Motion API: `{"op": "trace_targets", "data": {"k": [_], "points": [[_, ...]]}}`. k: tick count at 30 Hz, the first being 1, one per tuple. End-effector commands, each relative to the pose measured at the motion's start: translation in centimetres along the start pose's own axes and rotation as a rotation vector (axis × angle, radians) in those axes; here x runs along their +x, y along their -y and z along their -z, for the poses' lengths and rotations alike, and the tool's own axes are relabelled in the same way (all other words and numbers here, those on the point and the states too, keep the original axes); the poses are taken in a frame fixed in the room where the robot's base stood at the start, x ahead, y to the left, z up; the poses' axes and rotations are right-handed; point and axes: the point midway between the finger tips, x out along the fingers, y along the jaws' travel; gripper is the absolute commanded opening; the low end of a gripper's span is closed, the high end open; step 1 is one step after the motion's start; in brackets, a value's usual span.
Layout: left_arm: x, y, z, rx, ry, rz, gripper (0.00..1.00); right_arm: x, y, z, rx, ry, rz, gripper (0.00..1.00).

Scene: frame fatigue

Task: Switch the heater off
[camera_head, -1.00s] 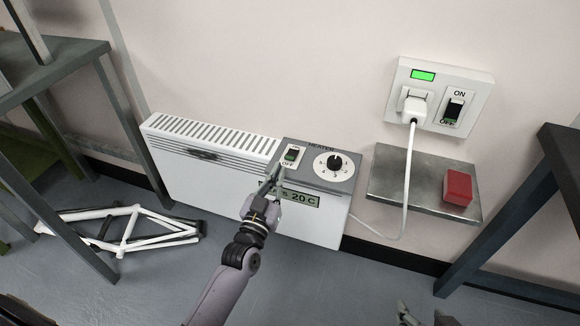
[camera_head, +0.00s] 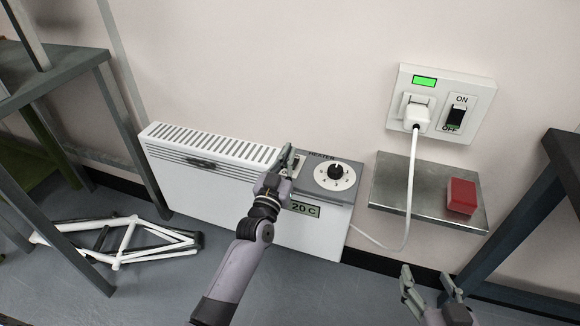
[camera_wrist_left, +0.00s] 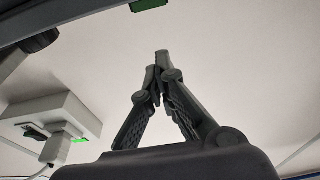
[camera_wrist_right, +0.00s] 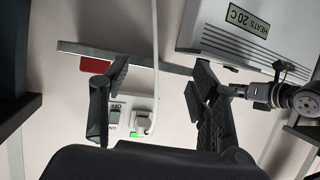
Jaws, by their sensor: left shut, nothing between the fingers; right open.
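The white heater (camera_head: 180,182) stands against the wall with a grey control panel (camera_head: 318,187) at its right end. The panel has a round dial (camera_head: 335,173), a rocker switch (camera_head: 297,165) and a display (camera_head: 306,208) ending in "20 C". My left gripper (camera_head: 286,152) is shut and empty, its fingertips at the panel's switch and partly hiding it. I cannot tell whether they touch it. The left wrist view shows the closed fingers (camera_wrist_left: 161,60). My right gripper (camera_head: 430,275) is open and empty, low at the right; its spread fingers show in the right wrist view (camera_wrist_right: 157,75).
A wall socket (camera_head: 441,103) has a lit green lamp, a white plug and an ON/OFF switch (camera_head: 457,112). Below it, a metal shelf (camera_head: 415,190) bears a red block (camera_head: 461,196). Tables (camera_head: 50,75) flank the heater; a white bicycle frame (camera_head: 125,242) lies on the floor.

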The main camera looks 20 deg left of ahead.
Motion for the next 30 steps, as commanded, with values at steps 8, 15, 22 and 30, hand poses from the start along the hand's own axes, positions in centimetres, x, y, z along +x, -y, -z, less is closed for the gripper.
{"op": "trace_targets", "data": {"k": [8, 15, 22, 30], "points": [[1.1, 0.0, -1.9, 0.001, 0.003, -0.001, 0.0, 0.1, 0.8, 5.4, 0.002, -0.297, 0.018, 0.56], [0.5, 0.0, -3.3, 0.001, 0.002, 0.0, 0.0, -1.0, 1.3, 9.1, 0.006, -0.5, 0.03, 0.56], [0.3, 0.0, -3.8, 0.0, 0.0, 0.0, 0.0, -1.7, 1.4, 10.6, 0.008, -0.583, 0.034, 0.56], [0.3, 0.0, -3.8, 0.0, 0.001, 0.0, 0.0, -1.8, 1.4, 10.7, 0.008, -0.588, 0.034, 0.56]]}}
